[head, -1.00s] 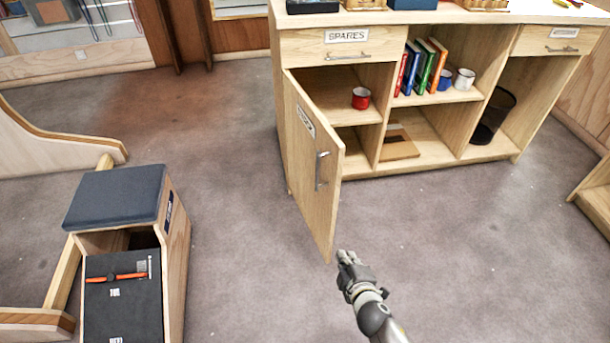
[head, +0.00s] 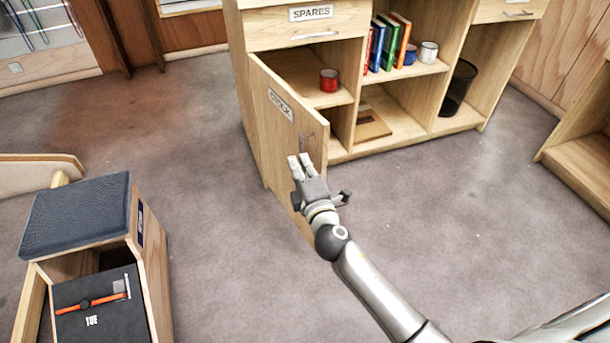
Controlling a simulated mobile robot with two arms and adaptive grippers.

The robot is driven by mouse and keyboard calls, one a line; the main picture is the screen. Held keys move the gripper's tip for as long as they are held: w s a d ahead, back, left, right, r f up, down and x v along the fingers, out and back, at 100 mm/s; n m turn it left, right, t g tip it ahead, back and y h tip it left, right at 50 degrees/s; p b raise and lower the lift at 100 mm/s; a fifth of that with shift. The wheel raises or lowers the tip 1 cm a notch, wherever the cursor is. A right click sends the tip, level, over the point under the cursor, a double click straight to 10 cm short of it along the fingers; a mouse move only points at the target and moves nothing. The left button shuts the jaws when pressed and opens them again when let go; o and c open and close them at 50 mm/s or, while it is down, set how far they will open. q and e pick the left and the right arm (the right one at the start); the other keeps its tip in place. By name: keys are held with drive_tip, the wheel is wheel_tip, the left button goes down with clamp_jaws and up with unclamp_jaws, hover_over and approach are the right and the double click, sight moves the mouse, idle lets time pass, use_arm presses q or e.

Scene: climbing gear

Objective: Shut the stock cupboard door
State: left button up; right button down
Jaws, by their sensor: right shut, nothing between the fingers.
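The stock cupboard door (head: 273,122) stands open, swung out from the left side of the wooden counter unit under the SPARES drawer. It bears a STOCK label on its outer face. Its bar handle (head: 307,144) shows only in part behind my right gripper. My right gripper (head: 300,161) is shut and empty, at the outer face of the door just below the handle. I cannot tell whether it touches the door. It hides the lower free-edge part of the door. My left gripper is not in view.
Inside the cupboard a red mug (head: 329,80) stands on the shelf. Books (head: 388,44), mugs and a dark bin (head: 459,88) fill the bays to the right. A padded box seat (head: 78,215) stands at lower left. The carpet between is clear.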

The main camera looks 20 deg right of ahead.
drive_tip(key=w+d, duration=0.3)
drive_tip(key=w, duration=0.1)
drive_tip(key=shift+w+d, duration=0.2)
drive_tip(key=shift+d, duration=0.2)
drive_tip(key=shift+d, duration=0.1)
